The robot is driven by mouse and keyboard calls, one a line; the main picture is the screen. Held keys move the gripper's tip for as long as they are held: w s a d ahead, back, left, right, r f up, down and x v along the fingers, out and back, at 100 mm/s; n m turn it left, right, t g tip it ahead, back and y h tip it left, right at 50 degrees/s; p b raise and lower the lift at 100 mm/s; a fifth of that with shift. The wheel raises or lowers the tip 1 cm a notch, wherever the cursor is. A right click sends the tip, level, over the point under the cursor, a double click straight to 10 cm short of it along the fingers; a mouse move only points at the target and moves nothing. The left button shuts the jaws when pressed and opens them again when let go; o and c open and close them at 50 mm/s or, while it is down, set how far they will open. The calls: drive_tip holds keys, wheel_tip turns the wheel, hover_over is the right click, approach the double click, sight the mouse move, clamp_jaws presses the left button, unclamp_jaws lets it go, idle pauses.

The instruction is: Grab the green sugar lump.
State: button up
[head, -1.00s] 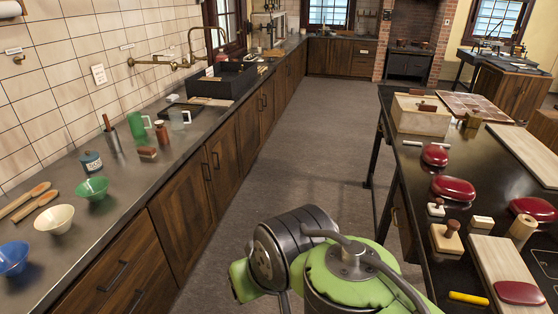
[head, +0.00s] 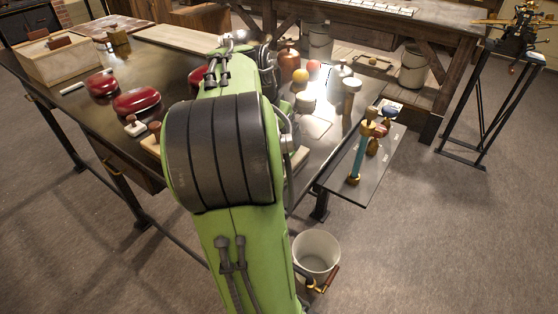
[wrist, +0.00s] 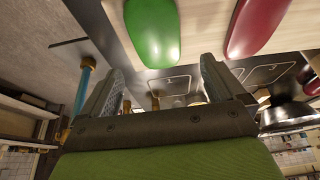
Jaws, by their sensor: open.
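The green sugar lump (wrist: 152,30) shows in the wrist view as a smooth, glossy green oval on a pale wooden board (wrist: 190,52). A dark red lump (wrist: 255,25) of similar shape lies to its right. My gripper (wrist: 163,70) is open and empty in the wrist view, its two fingers spread with the green lump beyond the gap between their tips. The fingers do not appear to touch the lump. In the head view my arm covers this part of the table, so the green lump and the gripper are hidden there.
The black table (head: 75,72) carries red lumps (head: 137,102), a wooden box (head: 58,62) and several small items, including yellow (head: 300,76) and orange balls. A side shelf (head: 345,185) holds a teal-handled tool (head: 359,150). A white bucket (head: 316,252) stands on the floor.

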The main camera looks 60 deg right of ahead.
drive_tip(key=b+x, duration=0.2)
drive_tip(key=x, duration=0.3)
drive_tip(key=shift+a, duration=0.2)
drive_tip(key=c, duration=1.2)
